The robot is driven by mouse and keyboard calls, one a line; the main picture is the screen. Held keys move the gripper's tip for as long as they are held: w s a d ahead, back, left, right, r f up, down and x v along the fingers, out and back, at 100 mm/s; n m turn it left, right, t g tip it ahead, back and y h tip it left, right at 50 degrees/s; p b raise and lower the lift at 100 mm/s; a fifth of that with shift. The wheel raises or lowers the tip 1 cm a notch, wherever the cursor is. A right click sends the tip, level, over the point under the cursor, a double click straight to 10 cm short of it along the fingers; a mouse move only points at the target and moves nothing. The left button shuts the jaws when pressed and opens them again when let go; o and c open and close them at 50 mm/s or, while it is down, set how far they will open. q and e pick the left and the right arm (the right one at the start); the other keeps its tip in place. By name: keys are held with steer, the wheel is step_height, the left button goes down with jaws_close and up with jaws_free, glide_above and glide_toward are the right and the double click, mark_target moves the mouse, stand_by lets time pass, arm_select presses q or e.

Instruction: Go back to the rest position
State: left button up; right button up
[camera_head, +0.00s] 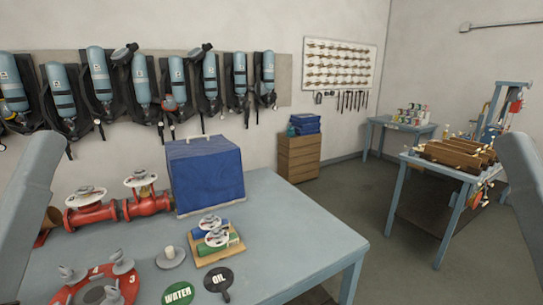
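Two grey links of my own arms show, one at the left edge and one at the right edge of the head view. Neither gripper's fingers are in the picture, so I cannot see whether they hold anything. Nothing on the table is touched by the visible parts of my arms. The left link covers part of the table's left side. The right link stands in front of the floor and the back right table.
The blue-grey table (310,238) holds a blue covered box (205,175), red valves (148,205), a wooden valve board (221,254), a red round plate (62,298), and "WATER" (178,293) and "OIL" (219,278) signs. Its right part is clear. Breathing sets (97,75) hang behind.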

step_height(320, 180, up, 33)
steer(key=p, duration=3)
step_height(320, 180, down, 61)
steer(key=b, duration=6.1)
steer(key=shift+f, duration=0.2)
step_height(320, 180, up, 61)
steer(key=p, duration=6)
steer(key=shift+p, duration=0.35)
